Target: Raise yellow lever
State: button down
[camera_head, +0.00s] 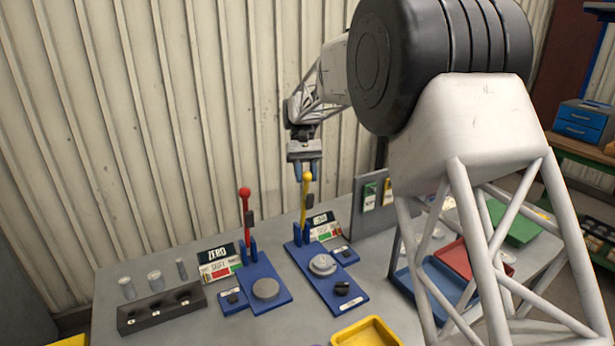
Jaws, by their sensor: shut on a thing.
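The yellow lever (304,210) stands nearly upright on the right-hand blue base (325,280), with a round yellow knob at its top. My gripper (308,174) points down from above. Its blue fingers are shut on the yellow lever's knob, one finger to each side. The lower shaft of the lever is in clear view. A metal dial and a small black knob sit on the same base, in front of the lever.
A red lever (245,215) stands upright on another blue base (265,292) to the left. A black block with holes (160,309) is at front left. A yellow tray (366,333) is at the front edge. The corrugated wall (150,120) rises behind the bench.

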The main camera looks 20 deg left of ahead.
jog(key=shift+a+f, duration=0.2)
jog(key=c, duration=0.8)
grip_release()
jog(key=shift+r, duration=0.1)
jog(key=shift+w+r, duration=0.1)
jog(key=shift+r, duration=0.1)
jog(key=v, duration=0.7)
jog(key=shift+w+r, duration=0.1)
